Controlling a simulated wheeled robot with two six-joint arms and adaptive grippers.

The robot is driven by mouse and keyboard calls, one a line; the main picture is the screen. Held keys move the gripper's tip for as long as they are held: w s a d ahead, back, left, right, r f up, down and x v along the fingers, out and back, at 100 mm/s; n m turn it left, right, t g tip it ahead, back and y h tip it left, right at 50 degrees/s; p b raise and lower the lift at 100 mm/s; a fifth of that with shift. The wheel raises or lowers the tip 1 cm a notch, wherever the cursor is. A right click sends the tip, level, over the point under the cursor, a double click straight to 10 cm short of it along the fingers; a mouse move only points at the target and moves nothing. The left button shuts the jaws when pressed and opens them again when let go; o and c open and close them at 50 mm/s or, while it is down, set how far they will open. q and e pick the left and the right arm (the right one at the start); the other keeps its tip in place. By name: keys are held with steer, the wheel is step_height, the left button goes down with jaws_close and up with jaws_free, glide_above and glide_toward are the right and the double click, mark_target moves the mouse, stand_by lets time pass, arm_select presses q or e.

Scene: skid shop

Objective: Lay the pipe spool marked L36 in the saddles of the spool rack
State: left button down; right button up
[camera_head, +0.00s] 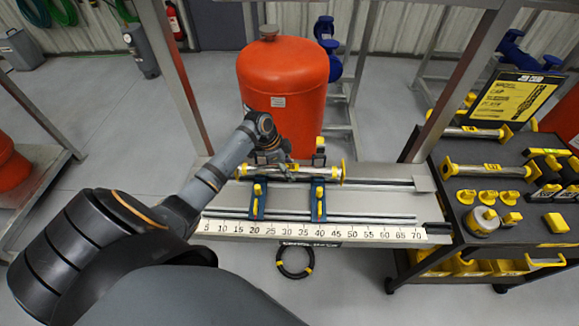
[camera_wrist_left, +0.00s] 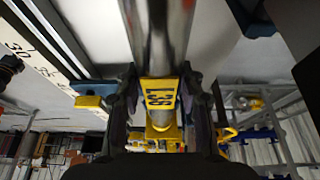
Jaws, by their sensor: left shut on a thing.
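My left gripper (camera_head: 291,171) is shut on a steel pipe spool (camera_head: 325,174) with yellow end flanges. The left wrist view shows the fingers on either side of its yellow tag (camera_wrist_left: 160,95); I cannot read the tag surely. The spool lies crosswise at the far edge of the blue saddles of the rack, a left saddle (camera_head: 258,203) and a right saddle (camera_head: 319,204), both with yellow parts. I cannot tell whether the spool touches them. My right gripper is not in view.
The rack's bench has a scale (camera_head: 330,231) along its front edge and a long rod (camera_head: 370,218). A red tank (camera_head: 283,85) stands behind. The black cart (camera_head: 450,215) at right bears another spool (camera_head: 487,171) and yellow fittings. A steel post (camera_head: 172,75) rises left of the tank.

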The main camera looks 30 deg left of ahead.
arm_select(q)
steer(key=c, duration=0.8)
jaws_free()
steer(key=shift+c, duration=0.5)
step_height(320, 180, up, 8)
steer(key=p, duration=0.8)
steer(key=shift+r, duration=0.15)
